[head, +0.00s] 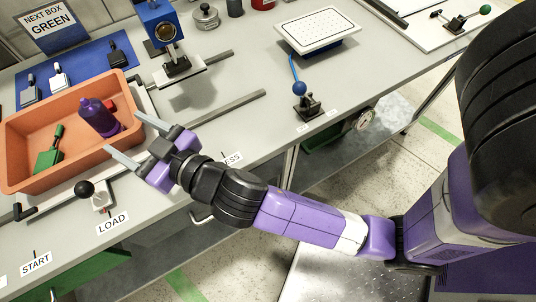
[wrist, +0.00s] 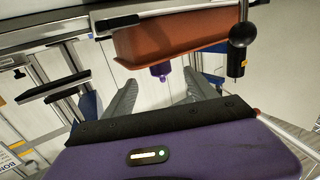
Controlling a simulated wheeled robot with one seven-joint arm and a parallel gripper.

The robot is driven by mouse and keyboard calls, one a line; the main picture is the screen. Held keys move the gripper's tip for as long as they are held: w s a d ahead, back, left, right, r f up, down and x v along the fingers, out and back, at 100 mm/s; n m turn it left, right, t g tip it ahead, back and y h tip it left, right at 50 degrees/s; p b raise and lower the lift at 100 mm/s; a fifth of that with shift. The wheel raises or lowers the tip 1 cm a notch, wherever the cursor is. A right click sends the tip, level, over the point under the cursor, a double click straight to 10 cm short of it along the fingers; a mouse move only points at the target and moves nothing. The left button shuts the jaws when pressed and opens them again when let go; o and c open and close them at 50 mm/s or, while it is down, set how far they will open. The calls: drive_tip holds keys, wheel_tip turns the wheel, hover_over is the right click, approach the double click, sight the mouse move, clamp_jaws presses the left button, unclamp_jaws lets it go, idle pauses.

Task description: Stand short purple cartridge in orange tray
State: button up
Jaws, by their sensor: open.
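The purple cartridge (head: 97,117) stands in the right part of the orange tray (head: 60,89), roughly upright with a slight lean. In the wrist view, a small purple part of the cartridge (wrist: 161,72) shows past the edge of the orange tray (wrist: 165,42). My gripper (head: 139,140) is open and empty, just outside the tray's right side, its fingers pointing toward the tray. It also shows in the wrist view (wrist: 162,95), with nothing between the fingers. The cartridge is apart from the fingers.
A black-knobbed lever (head: 85,188) stands in front of the tray, by the LOAD label. A blue mat (head: 80,66) with several dark and white pieces lies behind. A blue-knobbed lever (head: 299,89) stands to the right.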

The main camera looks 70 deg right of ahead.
drive_tip(key=shift+n+g+y, duration=0.4)
drive_tip(key=shift+n+y, duration=0.2)
drive_tip(key=shift+y, duration=0.1)
drive_tip(key=s+f, duration=0.1)
drive_tip(key=s, duration=0.1)
drive_tip(key=s+f, duration=0.4)
drive_tip(key=shift+s, duration=0.2)
drive_tip(key=s+d+f+g, duration=0.1)
drive_tip(key=s+d, duration=0.1)
drive_tip(key=s, duration=2.2)
drive_tip(key=shift+s+g+y, duration=0.4)
